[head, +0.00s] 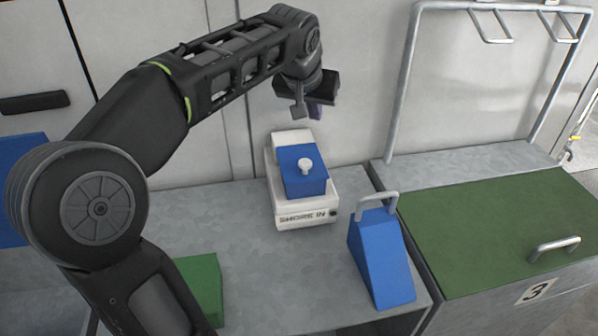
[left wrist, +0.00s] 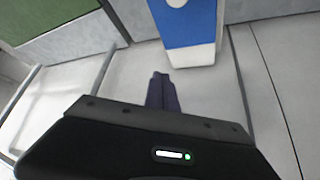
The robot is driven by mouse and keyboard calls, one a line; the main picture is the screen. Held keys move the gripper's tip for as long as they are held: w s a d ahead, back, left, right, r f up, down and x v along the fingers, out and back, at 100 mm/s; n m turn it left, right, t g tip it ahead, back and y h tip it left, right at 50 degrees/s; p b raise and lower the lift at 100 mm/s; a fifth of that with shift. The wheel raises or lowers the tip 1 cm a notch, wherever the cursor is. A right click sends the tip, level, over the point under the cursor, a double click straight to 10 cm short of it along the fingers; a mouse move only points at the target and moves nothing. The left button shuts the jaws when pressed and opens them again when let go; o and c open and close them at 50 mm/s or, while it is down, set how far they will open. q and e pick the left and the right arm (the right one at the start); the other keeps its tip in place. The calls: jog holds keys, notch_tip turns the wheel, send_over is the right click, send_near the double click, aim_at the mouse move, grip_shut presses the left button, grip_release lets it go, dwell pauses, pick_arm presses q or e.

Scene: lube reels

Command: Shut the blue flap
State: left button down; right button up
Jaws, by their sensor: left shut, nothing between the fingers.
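A white box (head: 325,190) marked "SMOKE IN" stands on the grey counter. Its blue flap (head: 300,181) has a white round knob (head: 305,164) and shows on the upper side of the box; I cannot tell its exact angle. My left gripper (head: 315,108) is above and behind the box, near the wall, apart from the flap. In the left wrist view its dark fingers (left wrist: 162,92) are together with nothing between them. The blue flap (left wrist: 186,28) and its knob (left wrist: 176,3) show beyond the fingertips, cut by the top edge. My right gripper is out of view.
A blue wedge (head: 382,262) with a metal handle stands right of the box. A green-lidded chest (head: 490,225) with an upright metal frame (head: 405,85) is farther right. A green block (head: 200,285) is at front left. Bare counter (head: 285,265) lies before the box.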

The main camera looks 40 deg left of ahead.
pick_arm(q)
jog(key=s+d+r+p, duration=0.2)
jog(key=d+r+p, duration=0.1)
jog(key=r, duration=0.3)
jog(key=shift+s, duration=0.2)
dwell(0.6)
